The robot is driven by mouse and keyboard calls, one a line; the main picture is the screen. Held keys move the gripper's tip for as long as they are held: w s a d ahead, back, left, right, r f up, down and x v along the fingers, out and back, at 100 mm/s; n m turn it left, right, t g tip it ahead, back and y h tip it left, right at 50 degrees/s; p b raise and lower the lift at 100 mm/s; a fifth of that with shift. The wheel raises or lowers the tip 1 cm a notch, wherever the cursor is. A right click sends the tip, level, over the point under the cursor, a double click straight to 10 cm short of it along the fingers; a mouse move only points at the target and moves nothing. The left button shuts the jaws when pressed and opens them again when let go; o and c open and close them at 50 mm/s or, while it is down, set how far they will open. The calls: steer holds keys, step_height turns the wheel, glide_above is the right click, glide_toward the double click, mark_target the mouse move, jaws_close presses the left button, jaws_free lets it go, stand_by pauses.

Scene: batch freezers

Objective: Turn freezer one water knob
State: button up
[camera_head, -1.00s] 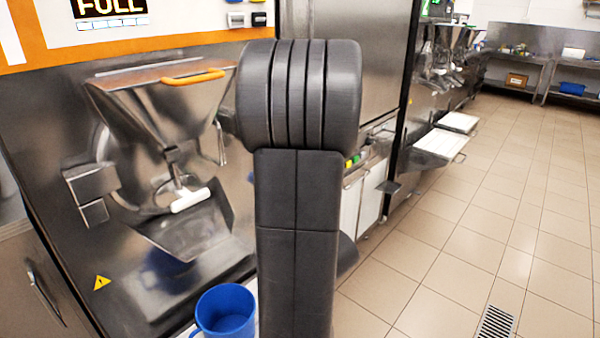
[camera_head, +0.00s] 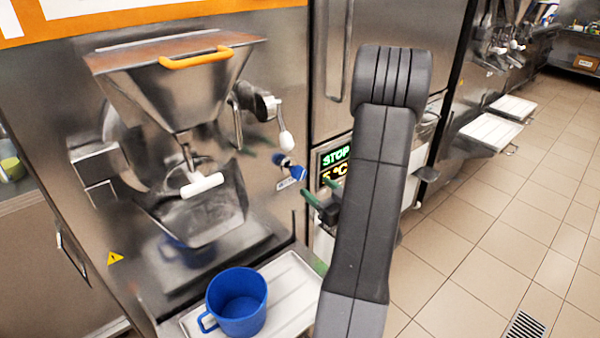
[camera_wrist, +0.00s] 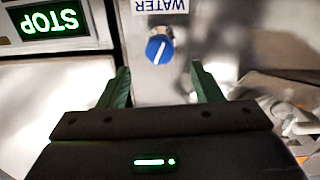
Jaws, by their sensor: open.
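The blue water knob (camera_wrist: 159,48) has a white pointer line and sits on a steel panel. The label "WATER" (camera_wrist: 160,6) appears upside down beside it in the wrist view. The knob also shows in the head view (camera_head: 290,169), on the freezer front right of the hopper. My gripper (camera_wrist: 163,84) is open, with one green finger to each side below the knob in the wrist view. In the head view my gripper (camera_head: 296,178) is close to the knob. I cannot tell whether a finger touches it.
A blue jug (camera_head: 238,302) stands on a white tray (camera_head: 290,280) under the freezer outlet. A white-handled lever (camera_head: 285,140) is just above the knob. A green "STOP" display (camera_wrist: 54,20) is beside it. Tiled floor (camera_head: 470,260) is open at the right.

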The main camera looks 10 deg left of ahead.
mark_target(301, 175)
steer(key=p+x, duration=0.1)
steer(key=x, duration=0.8)
steer(key=c, duration=1)
